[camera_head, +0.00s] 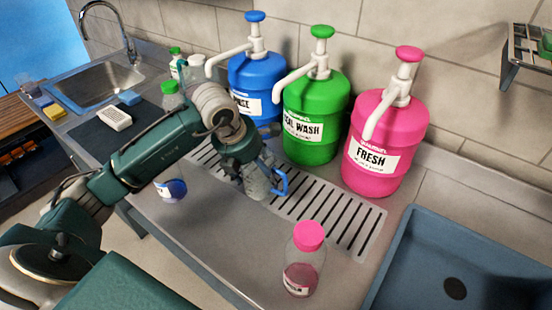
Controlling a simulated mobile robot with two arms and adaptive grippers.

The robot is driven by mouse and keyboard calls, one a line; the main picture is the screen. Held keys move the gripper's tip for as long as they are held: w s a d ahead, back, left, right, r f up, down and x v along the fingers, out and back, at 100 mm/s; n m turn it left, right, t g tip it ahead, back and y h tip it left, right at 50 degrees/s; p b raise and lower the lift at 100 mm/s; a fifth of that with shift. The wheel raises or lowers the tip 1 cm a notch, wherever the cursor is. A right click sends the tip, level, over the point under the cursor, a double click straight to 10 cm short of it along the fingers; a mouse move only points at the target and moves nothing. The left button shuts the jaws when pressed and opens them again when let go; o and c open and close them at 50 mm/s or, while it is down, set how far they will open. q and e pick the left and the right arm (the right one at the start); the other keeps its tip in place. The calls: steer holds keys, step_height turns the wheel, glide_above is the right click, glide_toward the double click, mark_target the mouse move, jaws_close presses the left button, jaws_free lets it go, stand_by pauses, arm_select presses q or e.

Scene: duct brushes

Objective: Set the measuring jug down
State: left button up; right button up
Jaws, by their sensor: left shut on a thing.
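The measuring jug (257,187) is clear with a blue handle (281,182). It is upright at the left part of the slotted drain grate, in front of the blue and green dispensers. My left gripper (248,165) is above it, shut on the jug, and hides its upper part. I cannot tell whether the jug's base touches the grate. My right gripper is not in view.
Blue (258,78), green (316,118) and pink (385,143) pump dispensers stand behind the grate (340,215). A pink-capped bottle (303,262) stands in front. A blue-labelled container (171,190) is near the front edge. A blue basin (410,265) is at right.

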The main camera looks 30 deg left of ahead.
arm_select(q)
steer(key=w+d+p, duration=0.1)
steer(key=w, duration=0.6)
steer(key=shift+d+p, duration=0.35)
step_height(320, 180, down, 3)
steer(key=shift+s+r+p, duration=0.1)
steer(key=shift+r+p, duration=0.05)
steer(key=shift+p, duration=0.65)
steer(key=shift+c, duration=0.2)
steer(key=shift+f, duration=0.35)
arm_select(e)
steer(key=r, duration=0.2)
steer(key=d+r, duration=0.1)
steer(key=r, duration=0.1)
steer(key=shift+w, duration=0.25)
arm_select(q)
steer(key=shift+f, duration=0.15)
steer(key=o, duration=1.3)
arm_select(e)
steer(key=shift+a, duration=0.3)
